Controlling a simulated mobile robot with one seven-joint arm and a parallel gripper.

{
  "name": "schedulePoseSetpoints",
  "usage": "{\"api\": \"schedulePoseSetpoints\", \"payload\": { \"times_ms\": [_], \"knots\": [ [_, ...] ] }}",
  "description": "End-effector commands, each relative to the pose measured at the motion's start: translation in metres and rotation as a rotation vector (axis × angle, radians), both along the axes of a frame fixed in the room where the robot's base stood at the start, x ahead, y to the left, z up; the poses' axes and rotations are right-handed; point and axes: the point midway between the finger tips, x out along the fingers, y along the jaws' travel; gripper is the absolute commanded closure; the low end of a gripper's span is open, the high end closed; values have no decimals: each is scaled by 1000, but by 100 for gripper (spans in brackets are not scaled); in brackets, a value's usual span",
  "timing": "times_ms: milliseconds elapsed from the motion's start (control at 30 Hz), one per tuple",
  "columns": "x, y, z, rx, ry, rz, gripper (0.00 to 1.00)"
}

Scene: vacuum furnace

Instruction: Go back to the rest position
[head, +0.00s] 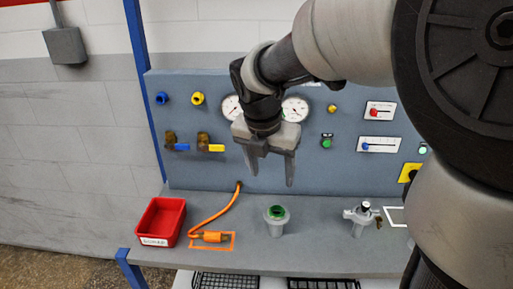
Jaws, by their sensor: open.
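My gripper (270,168) hangs in front of the grey-blue panel (340,172), above the bench (330,250). Its two fingers point down and stand apart with nothing between them. My arm reaches in from the right and hides part of the panel and the right side of the bench. The gripper is apart from everything on the bench. It covers part of the panel between and below two round gauges (295,109).
On the bench are a red bin (162,222), an orange hose (222,209) with its end in an orange outline, a grey cup with a green ring (276,219), and a grey fitting (362,217). The panel carries blue- and yellow-handled valves (210,147). A blue post (143,85) stands left.

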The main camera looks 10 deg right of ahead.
Motion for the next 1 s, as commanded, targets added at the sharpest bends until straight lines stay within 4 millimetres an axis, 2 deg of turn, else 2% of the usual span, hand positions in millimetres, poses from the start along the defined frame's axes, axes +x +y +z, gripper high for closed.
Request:
{"api": "schedulePoseSetpoints", "payload": {
  "times_ms": [433,567,667,800,1000],
  "knots": [
    [-2,1,6,2,-1,-8,39],
    [-14,-4,21,46,-38,-141,39],
    [-34,-11,43,135,-102,-396,39],
    [-75,-21,74,325,-208,-889,39],
    [-130,-31,103,634,-308,-1606,39]
  ]
}}
